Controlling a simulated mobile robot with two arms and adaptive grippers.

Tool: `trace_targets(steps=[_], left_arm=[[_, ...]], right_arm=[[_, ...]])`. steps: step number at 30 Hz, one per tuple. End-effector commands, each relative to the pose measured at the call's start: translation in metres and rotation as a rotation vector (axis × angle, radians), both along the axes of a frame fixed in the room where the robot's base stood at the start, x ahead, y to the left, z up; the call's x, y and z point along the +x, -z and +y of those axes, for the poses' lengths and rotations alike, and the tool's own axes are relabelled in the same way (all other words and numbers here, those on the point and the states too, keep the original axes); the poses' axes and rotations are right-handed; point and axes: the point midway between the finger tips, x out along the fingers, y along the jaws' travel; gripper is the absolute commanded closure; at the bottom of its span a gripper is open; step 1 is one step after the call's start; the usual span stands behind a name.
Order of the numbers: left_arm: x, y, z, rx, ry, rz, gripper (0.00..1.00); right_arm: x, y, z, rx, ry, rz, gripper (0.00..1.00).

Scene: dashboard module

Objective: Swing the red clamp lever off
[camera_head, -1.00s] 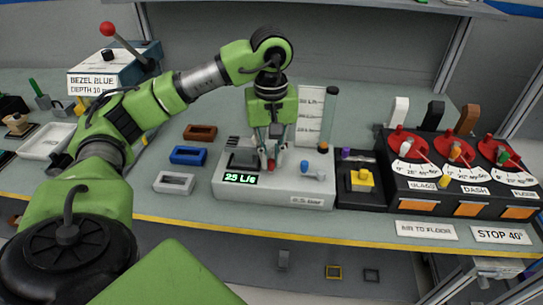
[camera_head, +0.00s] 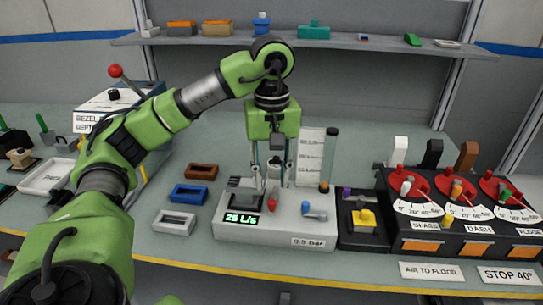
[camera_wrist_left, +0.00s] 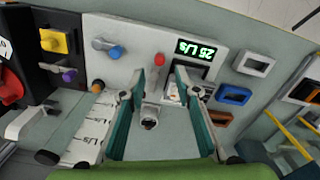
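The small red lever (camera_head: 272,205) sits on top of the light grey flow bench (camera_head: 230,230), right of its green "25 L/s" display. It also shows in the wrist view (camera_wrist_left: 160,59), just beyond my fingertips. My left gripper (camera_head: 272,185) points down over the bench behind the red lever. In the wrist view its two fingers (camera_wrist_left: 162,78) are spread apart, with the red lever outside their tips. A grey fitting (camera_wrist_left: 150,117) shows between the fingers; I cannot tell its height. My right gripper is not in view.
A blue lever (camera_head: 306,206) and a clear tube (camera_head: 328,160) stand on the bench's right. A black block with a yellow part (camera_head: 363,218) and red dials (camera_head: 450,190) lie farther right. Brown, blue and grey frames (camera_head: 188,194) lie left. A shelf (camera_head: 350,42) runs behind.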

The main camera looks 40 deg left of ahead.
Motion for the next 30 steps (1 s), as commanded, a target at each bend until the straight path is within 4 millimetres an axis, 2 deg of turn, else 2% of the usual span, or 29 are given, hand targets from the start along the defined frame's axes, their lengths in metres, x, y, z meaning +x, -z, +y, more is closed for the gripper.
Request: trace_targets(steps=[3, 12, 18, 30], left_arm=[[0.001, -0.017, 0.001, 0.000, -0.003, -0.005, 0.70], [0.000, -0.046, 0.000, 0.000, -0.002, -0.004, 0.70], [0.000, -0.055, 0.001, -0.001, -0.003, -0.002, 0.70], [0.000, -0.056, 0.001, -0.001, -0.002, -0.001, 0.70]], right_arm=[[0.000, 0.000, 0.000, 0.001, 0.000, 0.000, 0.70], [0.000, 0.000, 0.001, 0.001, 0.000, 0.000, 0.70], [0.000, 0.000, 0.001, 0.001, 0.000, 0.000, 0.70], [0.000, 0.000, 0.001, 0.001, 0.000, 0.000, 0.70]])
